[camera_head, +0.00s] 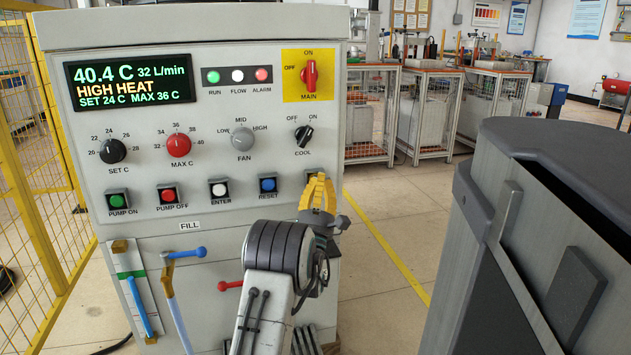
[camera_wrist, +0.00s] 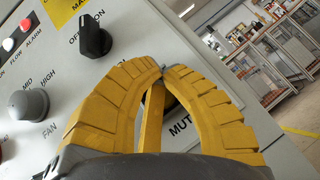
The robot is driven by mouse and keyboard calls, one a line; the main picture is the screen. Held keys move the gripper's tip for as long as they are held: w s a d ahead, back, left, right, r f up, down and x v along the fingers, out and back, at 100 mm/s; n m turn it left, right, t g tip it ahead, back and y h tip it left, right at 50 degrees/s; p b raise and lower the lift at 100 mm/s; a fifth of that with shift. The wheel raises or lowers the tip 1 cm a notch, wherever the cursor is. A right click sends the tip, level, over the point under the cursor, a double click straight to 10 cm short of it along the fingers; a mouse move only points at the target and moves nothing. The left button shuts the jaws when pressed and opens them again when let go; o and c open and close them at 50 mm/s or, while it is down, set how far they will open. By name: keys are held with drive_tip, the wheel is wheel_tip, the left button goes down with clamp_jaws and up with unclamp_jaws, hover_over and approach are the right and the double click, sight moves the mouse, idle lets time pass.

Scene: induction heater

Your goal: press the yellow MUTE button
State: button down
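The MUTE button is mostly hidden behind my gripper (camera_head: 320,178). In the head view, a bit of its black housing (camera_head: 310,172) shows at the right end of the lower button row. In the wrist view, the start of the MUTE label (camera_wrist: 180,128) and a dark bit of housing show between the yellow fingers. The yellow button face cannot be made out for sure. My gripper (camera_wrist: 160,70) is shut and appears empty, with its fingertips together in front of the panel at this button. Whether the tips touch the button or panel cannot be told.
The blue RESET button (camera_head: 268,185) is just left of my gripper, and the black COOL knob (camera_head: 304,136) is above it. The display (camera_head: 130,82) reads HIGH HEAT, 40.4 C. A dark grey cabinet (camera_head: 540,240) stands at the right. Open floor lies between it and the panel.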

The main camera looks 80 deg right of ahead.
drive_tip(key=shift+a, duration=0.1)
idle(0.6)
drive_tip(key=shift+s+a, duration=0.25)
drive_tip(key=shift+a, duration=0.4)
idle(0.3)
